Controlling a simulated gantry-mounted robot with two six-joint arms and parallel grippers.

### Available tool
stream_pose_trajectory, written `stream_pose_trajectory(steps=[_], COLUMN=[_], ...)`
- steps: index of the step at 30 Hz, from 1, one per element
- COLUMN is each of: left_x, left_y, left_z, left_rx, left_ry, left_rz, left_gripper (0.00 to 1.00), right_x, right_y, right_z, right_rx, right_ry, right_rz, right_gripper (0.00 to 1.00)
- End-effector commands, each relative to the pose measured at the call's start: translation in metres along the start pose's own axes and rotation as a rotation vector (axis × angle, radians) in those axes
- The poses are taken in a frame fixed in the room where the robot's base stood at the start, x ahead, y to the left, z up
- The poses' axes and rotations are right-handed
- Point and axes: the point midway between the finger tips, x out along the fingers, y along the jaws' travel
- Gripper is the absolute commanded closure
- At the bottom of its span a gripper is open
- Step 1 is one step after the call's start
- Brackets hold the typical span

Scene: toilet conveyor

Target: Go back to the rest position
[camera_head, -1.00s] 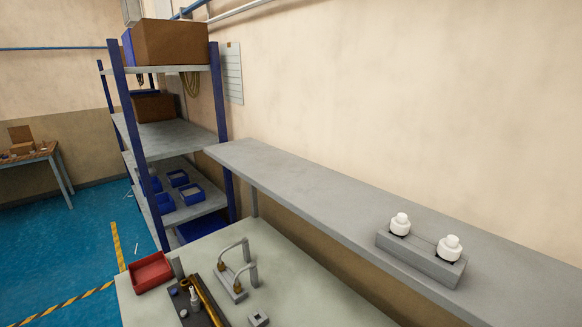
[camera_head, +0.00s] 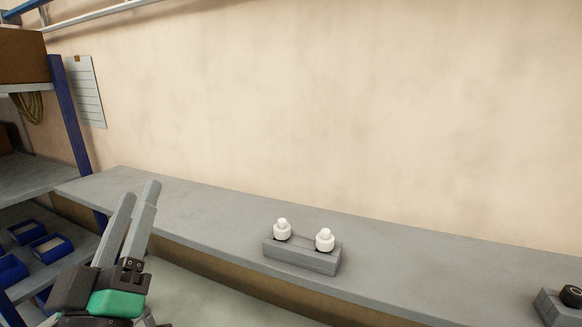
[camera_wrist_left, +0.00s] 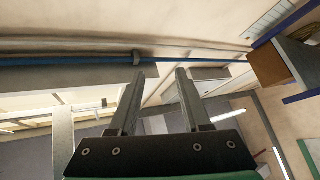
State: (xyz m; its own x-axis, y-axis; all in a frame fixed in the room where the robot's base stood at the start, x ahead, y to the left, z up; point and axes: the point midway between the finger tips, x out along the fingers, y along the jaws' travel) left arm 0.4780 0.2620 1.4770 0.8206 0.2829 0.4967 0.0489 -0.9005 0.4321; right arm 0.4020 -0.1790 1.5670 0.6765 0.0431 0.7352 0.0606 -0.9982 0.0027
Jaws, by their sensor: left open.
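My left gripper (camera_head: 138,205) is raised at the lower left of the head view, its two grey fingers pointing up, apart and with nothing between them. In the head view it appears in front of the left part of the grey shelf. The left wrist view also shows the gripper (camera_wrist_left: 160,78) open and empty, with the wall and pipes behind it. My right gripper is not in view.
A grey holder (camera_head: 300,257) with two white bottles (camera_head: 282,230) stands on the long grey shelf (camera_head: 400,250). Another grey block with a black part (camera_head: 571,296) is at the right edge. A blue-post rack (camera_head: 70,115) with blue bins (camera_head: 50,246) stands at left.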

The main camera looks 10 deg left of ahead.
Motion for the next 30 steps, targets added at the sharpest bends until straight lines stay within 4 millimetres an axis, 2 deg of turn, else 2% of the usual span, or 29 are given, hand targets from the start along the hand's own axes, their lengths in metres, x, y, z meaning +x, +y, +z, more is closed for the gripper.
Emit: stream_pose_trajectory(steps=[1,4,5,6,7,8,9,14,21,25,30], left_x=[-0.004,-0.023,-0.033,-0.044,-0.045,-0.036,-0.02,0.014,0.069,0.086,0.09], left_y=[0.032,0.084,0.097,0.109,0.113,0.118,0.131,0.16,0.206,0.221,0.224], left_z=[-0.026,-0.074,-0.086,-0.089,-0.087,-0.097,-0.12,-0.17,-0.252,-0.277,-0.283], left_rx=[-0.011,0.031,0.071,0.15,0.223,0.282,0.271,0.269,0.269,0.27,0.27], left_ry=[0.046,0.144,0.178,0.203,0.213,0.224,0.22,0.216,0.214,0.213,0.213], left_rz=[0.09,0.267,0.323,0.381,0.397,0.384,0.383,0.38,0.378,0.378,0.378], left_gripper=[0.52,0.52,0.52,0.52,0.52,0.52,0.52,0.52,0.52,0.52,0.52], right_x=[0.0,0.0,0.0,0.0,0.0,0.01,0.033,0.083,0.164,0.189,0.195], right_y=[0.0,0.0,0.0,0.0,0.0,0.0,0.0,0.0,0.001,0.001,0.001], right_z=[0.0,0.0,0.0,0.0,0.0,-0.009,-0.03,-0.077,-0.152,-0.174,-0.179], right_rx=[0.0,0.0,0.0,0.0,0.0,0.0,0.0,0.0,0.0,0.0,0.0], right_ry=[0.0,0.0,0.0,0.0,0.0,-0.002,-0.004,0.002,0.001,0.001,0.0], right_rz=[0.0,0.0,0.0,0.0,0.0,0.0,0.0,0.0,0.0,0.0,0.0], right_gripper=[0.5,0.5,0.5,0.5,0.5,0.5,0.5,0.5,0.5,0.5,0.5])
